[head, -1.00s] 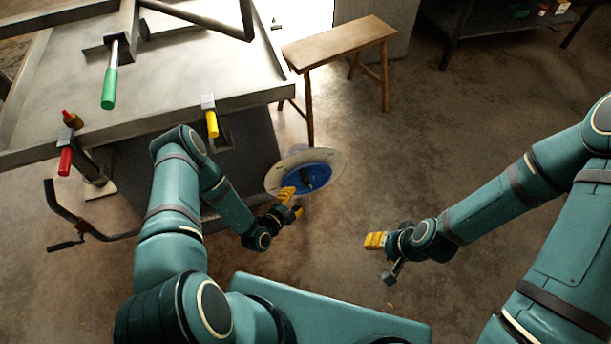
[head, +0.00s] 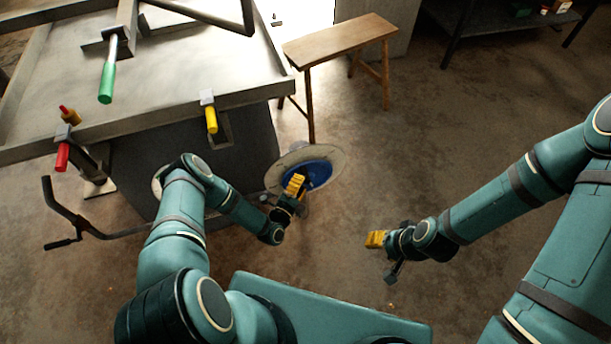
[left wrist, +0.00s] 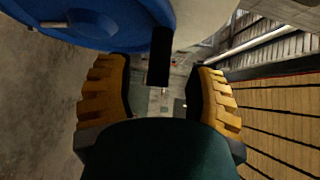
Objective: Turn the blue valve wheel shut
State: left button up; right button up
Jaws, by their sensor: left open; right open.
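The blue valve wheel (head: 319,174) sits in front of a pale round disc (head: 336,156), low beside the metal table. In the left wrist view the blue wheel (left wrist: 95,22) fills the top left, close to the fingers. My left gripper (head: 296,186) is at the wheel's left side in the head view and hides part of it. Its yellow fingers (left wrist: 160,92) are apart, with a dark bar-like piece (left wrist: 159,56) showing between and beyond them. I cannot tell whether they touch the wheel. My right gripper (head: 376,239) is open and empty over the floor, right of the wheel.
The metal table (head: 200,75) carries a green handle (head: 106,83), a yellow handle (head: 211,119) and a red handle (head: 62,157). A dark crank (head: 62,212) stands at the left. A wooden bench (head: 340,40) is behind the wheel.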

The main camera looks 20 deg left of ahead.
aim_at(306, 174)
pick_arm(q)
jog(key=shift+w+d+r+b, duration=0.1)
jog(key=shift+w+d+b, duration=0.1)
jog(key=shift+w, duration=0.85)
jog(key=shift+w+d+b, duration=0.15)
jog(key=shift+w+d, duration=0.05)
jog(key=shift+w, duration=0.8)
grip_shut()
